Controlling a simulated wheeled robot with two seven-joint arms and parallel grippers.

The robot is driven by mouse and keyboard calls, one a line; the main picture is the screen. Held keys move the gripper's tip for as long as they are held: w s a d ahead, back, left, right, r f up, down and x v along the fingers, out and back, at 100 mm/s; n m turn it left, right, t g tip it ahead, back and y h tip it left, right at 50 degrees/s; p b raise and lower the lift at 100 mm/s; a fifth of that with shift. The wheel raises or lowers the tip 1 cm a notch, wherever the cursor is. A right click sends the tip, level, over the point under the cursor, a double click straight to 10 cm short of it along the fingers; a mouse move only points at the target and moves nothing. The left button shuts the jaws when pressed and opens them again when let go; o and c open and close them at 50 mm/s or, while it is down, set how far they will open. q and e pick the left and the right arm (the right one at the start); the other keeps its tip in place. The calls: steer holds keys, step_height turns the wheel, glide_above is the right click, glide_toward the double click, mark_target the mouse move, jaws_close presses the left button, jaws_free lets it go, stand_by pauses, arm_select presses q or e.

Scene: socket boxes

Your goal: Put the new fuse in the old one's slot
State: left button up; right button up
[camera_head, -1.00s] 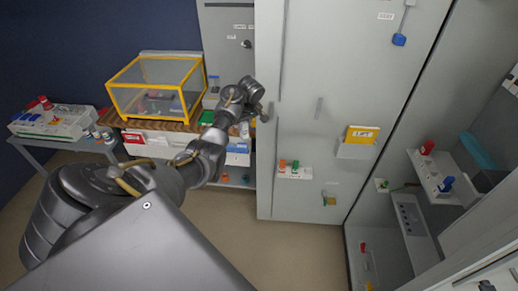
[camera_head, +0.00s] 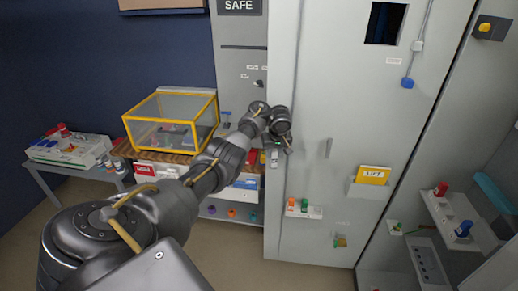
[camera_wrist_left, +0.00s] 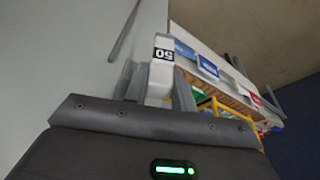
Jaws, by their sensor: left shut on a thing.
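My left gripper (camera_head: 281,147) is in front of the left edge of the tall grey cabinet. It is shut on a white fuse (camera_wrist_left: 160,76) with a black "50" label that appears upside down in the left wrist view. The fuse also shows as a small pale block under the gripper in the head view (camera_head: 274,158). It is held in the air, and the fingers hide part of its sides. I cannot tell which place is the old fuse's slot. My right gripper is not in view.
The cabinet door (camera_head: 330,100) has a small ledge with orange and green pieces (camera_head: 304,209) and a yellow "LIFT" holder (camera_head: 371,177). At right, an open bay holds a unit with red (camera_head: 440,189) and blue (camera_head: 463,229) parts. A yellow-framed clear box (camera_head: 170,120) stands at left.

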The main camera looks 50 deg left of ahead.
arm_select(q)
steer(key=s+d+m+t+h, duration=0.1)
steer(key=s+d+m, duration=0.2)
steer(key=d, duration=0.7)
steer(key=s+d+m, duration=0.4)
steer(key=d, duration=0.5)
steer(key=s+d+r+m+h, duration=0.2)
steer(key=d+r+m, duration=0.3)
steer(key=d, duration=0.4)
steer(key=s+d+r+m+h, duration=0.1)
steer(key=s+d+r+m, duration=0.2)
steer(key=d+r+m, duration=0.4)
steer(key=s+a+f+m+g+h+b, duration=0.1)
steer(key=s+a+f+m+h, duration=0.2)
steer(key=s, duration=0.7)
step_height(320, 180, down, 13)
steer(key=y+b, duration=0.1)
steer(key=b, duration=1.1)
steer(key=shift+d+f, duration=0.15)
steer(key=shift+d, duration=0.2)
